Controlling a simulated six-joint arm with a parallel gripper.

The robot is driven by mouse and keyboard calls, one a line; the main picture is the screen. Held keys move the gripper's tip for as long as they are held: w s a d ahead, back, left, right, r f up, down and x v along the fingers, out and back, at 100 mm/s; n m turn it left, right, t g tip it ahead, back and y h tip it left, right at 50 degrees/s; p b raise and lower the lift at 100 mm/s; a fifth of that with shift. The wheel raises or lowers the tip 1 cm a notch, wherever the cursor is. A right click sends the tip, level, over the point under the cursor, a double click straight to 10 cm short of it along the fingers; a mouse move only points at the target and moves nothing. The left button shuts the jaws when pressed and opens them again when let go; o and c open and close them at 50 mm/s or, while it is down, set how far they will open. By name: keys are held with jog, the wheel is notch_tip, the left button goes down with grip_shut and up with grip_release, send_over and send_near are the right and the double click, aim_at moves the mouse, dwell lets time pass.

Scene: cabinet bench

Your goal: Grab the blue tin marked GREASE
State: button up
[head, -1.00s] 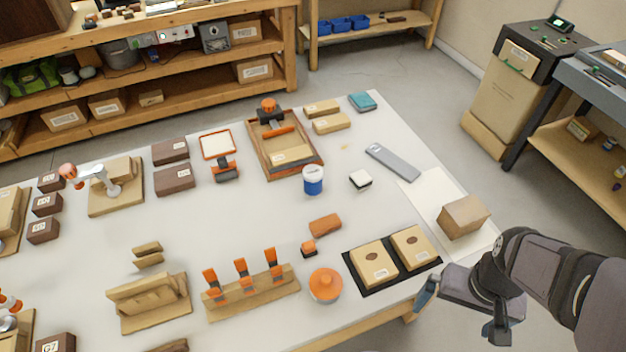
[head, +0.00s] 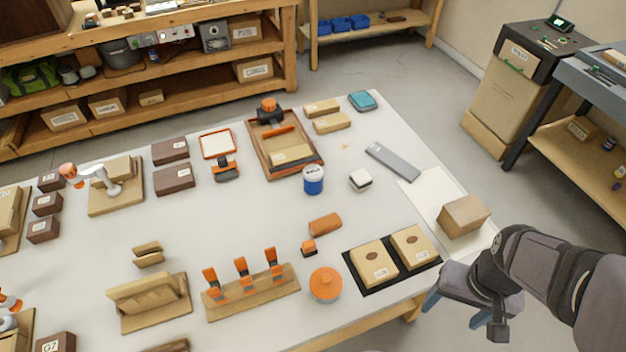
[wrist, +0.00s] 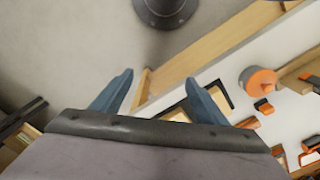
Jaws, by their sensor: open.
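A blue tin (head: 313,184) with a white top stands upright on the white table (head: 270,235), just below the wooden tray with the orange-handled tool. Its marking is too small to read. It is not clearly visible in the wrist view. My gripper (head: 462,314) is off the table's near right edge, far from the tin, to its lower right. In the wrist view my gripper (wrist: 158,78) shows two blue fingers spread apart with nothing held between them.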

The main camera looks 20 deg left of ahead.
jog(key=w+a+f+n+t+y+b, duration=0.1)
jog(key=w+a+t+y+b, duration=0.2)
jog(key=w+a, duration=1.05)
jog(key=t+b, duration=0.4)
jog(key=t, duration=0.4)
send_over(309, 180)
jog(key=d, duration=0.5)
jog(key=f, duration=0.1)
jog(key=s+a+f+h, duration=0.1)
jog(key=s+a+f+t+b, duration=0.1)
jog(key=a, duration=0.1)
jog(key=s+a+f+m+t+h+b, duration=0.1)
jog(key=a+f, duration=0.1)
jog(key=shift+s+h, duration=0.15)
jog(key=shift+h, duration=0.15)
jog(key=shift+s+f, duration=0.3)
jog(key=shift+s, duration=0.15)
jog(key=shift+p+x, duration=0.45)
jog(key=shift+x, duration=3.3)
jog(key=shift+d+r, duration=0.1)
